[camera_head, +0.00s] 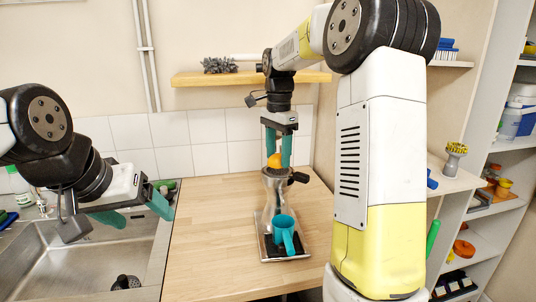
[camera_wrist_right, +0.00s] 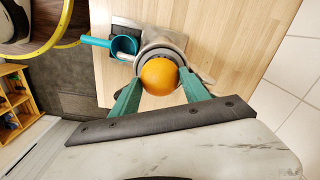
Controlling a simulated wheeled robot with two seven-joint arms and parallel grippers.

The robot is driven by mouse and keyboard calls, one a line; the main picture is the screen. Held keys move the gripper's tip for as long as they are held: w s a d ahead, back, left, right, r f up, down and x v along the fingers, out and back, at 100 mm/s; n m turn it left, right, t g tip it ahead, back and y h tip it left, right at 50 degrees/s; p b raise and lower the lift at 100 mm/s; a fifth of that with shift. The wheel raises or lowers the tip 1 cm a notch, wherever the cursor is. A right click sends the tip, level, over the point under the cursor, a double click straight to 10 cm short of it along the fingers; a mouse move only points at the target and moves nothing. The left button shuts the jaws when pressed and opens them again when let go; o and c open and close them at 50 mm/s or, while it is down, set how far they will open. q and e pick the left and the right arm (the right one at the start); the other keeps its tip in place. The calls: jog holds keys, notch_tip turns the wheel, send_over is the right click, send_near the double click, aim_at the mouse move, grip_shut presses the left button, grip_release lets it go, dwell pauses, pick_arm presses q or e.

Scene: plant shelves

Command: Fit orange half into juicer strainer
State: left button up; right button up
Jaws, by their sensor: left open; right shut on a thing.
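An orange half (camera_head: 274,160) is between the green fingers of my right gripper (camera_head: 278,158), just above the top of the juicer (camera_head: 275,190). In the right wrist view the orange half (camera_wrist_right: 159,76) sits between the fingertips (camera_wrist_right: 158,90), with the rim of the juicer (camera_wrist_right: 160,45) around and behind it. The strainer is mostly hidden by the orange, and I cannot tell whether the two touch. My left gripper (camera_head: 142,212) is open and empty over the sink edge at the left.
A teal cup (camera_head: 284,228) with a handle stands in front of the juicer on a dark tray (camera_head: 262,250). The sink (camera_head: 60,262) lies at the left. A wall shelf (camera_head: 190,79) hangs above, behind my right wrist.

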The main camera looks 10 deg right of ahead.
jog(key=shift+w+d+r, duration=0.15)
jog(key=shift+w+r, duration=0.05)
jog(key=shift+w, duration=0.05)
jog(key=shift+f, duration=0.15)
jog(key=shift+s+f, duration=0.2)
jog(key=shift+f, duration=0.75)
jog(key=o, duration=1.5)
jog(key=shift+c, duration=1.4)
jog(key=shift+o, duration=0.9)
jog(key=shift+w+r, duration=0.25)
jog(key=shift+r, duration=3)
jog(key=shift+r, duration=0.1)
